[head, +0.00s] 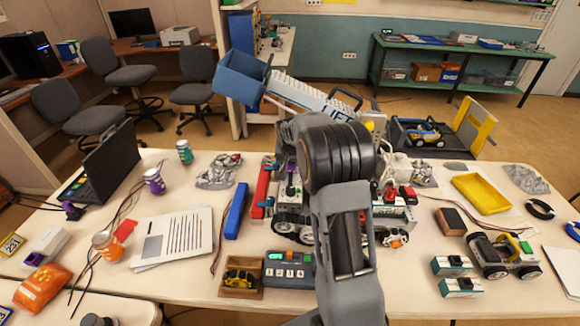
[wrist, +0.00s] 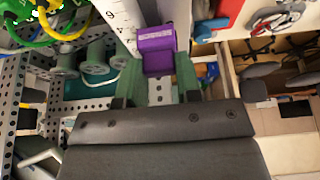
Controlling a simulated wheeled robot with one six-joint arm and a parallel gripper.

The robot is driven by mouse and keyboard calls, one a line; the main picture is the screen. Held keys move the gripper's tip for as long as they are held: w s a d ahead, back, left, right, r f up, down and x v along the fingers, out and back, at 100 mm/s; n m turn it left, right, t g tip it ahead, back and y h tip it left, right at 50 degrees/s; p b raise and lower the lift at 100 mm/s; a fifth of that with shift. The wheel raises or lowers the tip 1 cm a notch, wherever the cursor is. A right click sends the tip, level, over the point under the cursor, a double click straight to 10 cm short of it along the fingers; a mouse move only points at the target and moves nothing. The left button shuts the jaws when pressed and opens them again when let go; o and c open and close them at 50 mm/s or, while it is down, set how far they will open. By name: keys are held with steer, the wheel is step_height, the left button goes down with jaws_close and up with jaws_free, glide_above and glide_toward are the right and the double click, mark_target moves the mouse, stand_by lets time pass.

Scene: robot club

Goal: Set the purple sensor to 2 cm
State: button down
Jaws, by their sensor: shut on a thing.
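The purple sensor (wrist: 155,42) is in the upper middle of the wrist view, beside a white upright scale (wrist: 119,18) with dark marks. My gripper (wrist: 158,64) has its two green fingers on either side of the sensor's lower part and is shut on it. The marks are too small and cut off to read which height the sensor stands at. In the head view my arm covers most of the gripper and the place it works at.
In the wrist view, grey perforated metal (wrist: 30,90), green and yellow cables (wrist: 62,22) and grey cylinders (wrist: 95,62) lie close on the left. In the head view, a blue bar (head: 236,211), a keypad box (head: 289,270) and a toy vehicle (head: 503,255) stand around my arm.

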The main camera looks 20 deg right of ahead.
steer(key=shift+w+d, duration=0.1)
steer(key=shift+w, duration=0.3)
steer(key=c, duration=1)
jaws_free()
steer(key=shift+o, duration=1)
steer(key=shift+d, duration=0.15)
steer(key=b+v, duration=0.1)
steer(key=v, duration=1.3)
steer(key=shift+w, duration=0.1)
